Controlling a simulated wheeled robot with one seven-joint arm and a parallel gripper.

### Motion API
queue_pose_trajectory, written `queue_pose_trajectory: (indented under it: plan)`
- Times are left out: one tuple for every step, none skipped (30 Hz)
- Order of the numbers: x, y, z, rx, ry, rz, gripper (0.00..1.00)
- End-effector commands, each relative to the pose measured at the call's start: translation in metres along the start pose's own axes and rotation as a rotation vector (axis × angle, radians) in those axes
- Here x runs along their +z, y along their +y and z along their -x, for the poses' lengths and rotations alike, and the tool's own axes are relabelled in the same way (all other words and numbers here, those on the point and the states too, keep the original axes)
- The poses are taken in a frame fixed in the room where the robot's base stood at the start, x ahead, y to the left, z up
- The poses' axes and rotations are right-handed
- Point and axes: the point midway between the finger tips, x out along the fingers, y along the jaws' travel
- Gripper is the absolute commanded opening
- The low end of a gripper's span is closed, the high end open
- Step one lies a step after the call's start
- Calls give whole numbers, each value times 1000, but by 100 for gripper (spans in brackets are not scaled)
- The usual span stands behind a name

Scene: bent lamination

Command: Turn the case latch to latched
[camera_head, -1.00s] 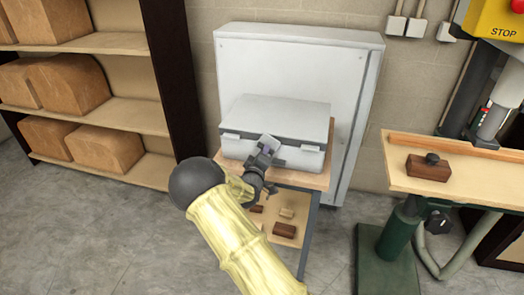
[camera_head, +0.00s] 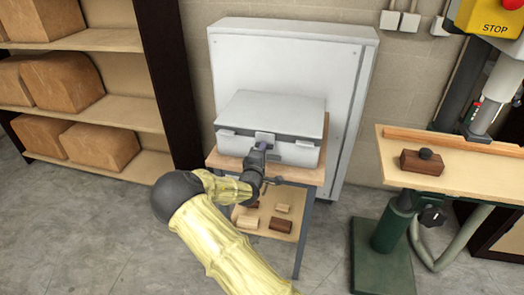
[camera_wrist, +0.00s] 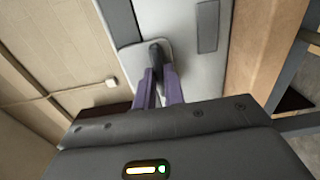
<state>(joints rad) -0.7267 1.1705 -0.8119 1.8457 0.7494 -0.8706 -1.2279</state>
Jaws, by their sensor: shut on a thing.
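The grey case (camera_head: 270,115) is closed and sits on a small wood-topped stand. The case latch (camera_head: 265,137) is a light plate at the middle of the case's front; in the wrist view its plate (camera_wrist: 134,57) carries a dark knob (camera_wrist: 156,54). My gripper (camera_head: 260,150) is in front of the latch. In the wrist view its purple fingers (camera_wrist: 159,84) are closed on the knob, one on each side. In the head view the gripper hides the lower part of the latch. I cannot tell whether the latch is fully turned.
The stand's wooden top (camera_head: 218,160) has a lower shelf with several wooden blocks. A tall white cabinet (camera_head: 345,100) stands behind. Shelving (camera_head: 100,110) with brown blocks is at left. A drill-press table (camera_head: 480,180) with a dark wooden block (camera_head: 423,162) is at right.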

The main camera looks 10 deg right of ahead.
Motion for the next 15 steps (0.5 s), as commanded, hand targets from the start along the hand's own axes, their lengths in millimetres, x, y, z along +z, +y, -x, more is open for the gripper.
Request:
queue_pose_trajectory:
  plan:
    - [-1, -2, 1, -3, 2, 3, 0]
    - [-1, -2, 1, -3, 2, 3, 0]
    - [-1, -2, 1, -3, 2, 3, 0]
    - [-1, -2, 1, -3, 2, 3, 0]
    - [-1, -2, 1, -3, 2, 3, 0]
    - [-1, -2, 1, -3, 2, 3, 0]
    - [-1, -2, 1, -3, 2, 3, 17]
    - [-1, -2, 1, -3, 2, 2, 22]
    - [-1, -2, 1, -3, 2, 2, 30]
    - [-1, -1, 1, -2, 2, 2, 33]
    - [-1, -1, 0, -2, 1, 1, 33]
    - [0, -1, 0, -2, 1, 1, 33]
    - [0, -1, 0, -2, 1, 1, 33]
    - [0, -1, 0, -2, 1, 1, 33]
    - [0, -1, 0, -1, 1, 0, 33]
